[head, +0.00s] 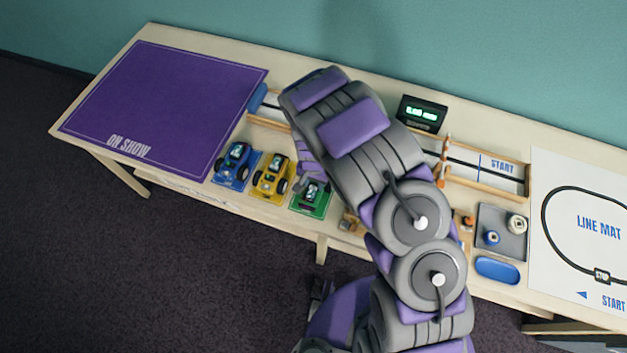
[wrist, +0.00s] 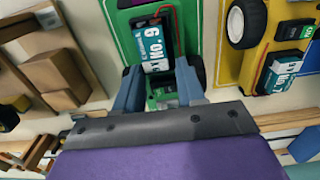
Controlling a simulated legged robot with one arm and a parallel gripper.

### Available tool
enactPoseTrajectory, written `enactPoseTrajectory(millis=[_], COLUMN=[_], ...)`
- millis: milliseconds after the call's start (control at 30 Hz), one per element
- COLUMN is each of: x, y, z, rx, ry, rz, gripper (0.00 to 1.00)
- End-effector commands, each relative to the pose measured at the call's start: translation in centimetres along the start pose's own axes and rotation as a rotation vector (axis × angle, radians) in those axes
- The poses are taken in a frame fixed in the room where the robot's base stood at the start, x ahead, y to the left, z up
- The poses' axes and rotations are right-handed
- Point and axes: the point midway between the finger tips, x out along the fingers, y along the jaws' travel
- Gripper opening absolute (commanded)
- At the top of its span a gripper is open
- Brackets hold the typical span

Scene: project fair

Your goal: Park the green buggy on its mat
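The green buggy (head: 312,192), with a white and teal "No. 9" label, is on or just above its green mat (head: 326,204) at the table's front edge. In the wrist view the buggy (wrist: 152,50) is partly hidden behind my gripper (wrist: 157,72). The two grey-blue fingers lie on either side of its body, and I cannot tell whether they press on it. The green mat (wrist: 118,38) shows beyond the buggy's left side. In the head view my arm hides most of the gripper.
A yellow buggy (head: 272,175) on a yellow mat stands close left of the green one, with a blue buggy (head: 234,165) beyond it. A purple "ON SHOW" mat (head: 165,105) lies clear at far left. A grey tray (head: 514,246) and line mat (head: 590,215) are at right.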

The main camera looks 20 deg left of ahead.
Motion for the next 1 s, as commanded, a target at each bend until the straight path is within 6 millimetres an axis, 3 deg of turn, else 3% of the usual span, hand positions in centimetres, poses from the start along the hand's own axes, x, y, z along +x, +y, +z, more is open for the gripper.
enactPoseTrajectory(millis=[300,633,767,1000], x=[0.0,-0.4,-1.8,-6.4], y=[0.0,0.0,-0.1,-0.1], z=[0.0,-0.1,-0.1,-0.2], rx=[0.000,0.000,0.000,0.000], ry=[0.000,0.001,0.001,0.004], rz=[0.000,-0.001,-0.001,-0.001], gripper=[0.69,0.69,0.69,0.69])
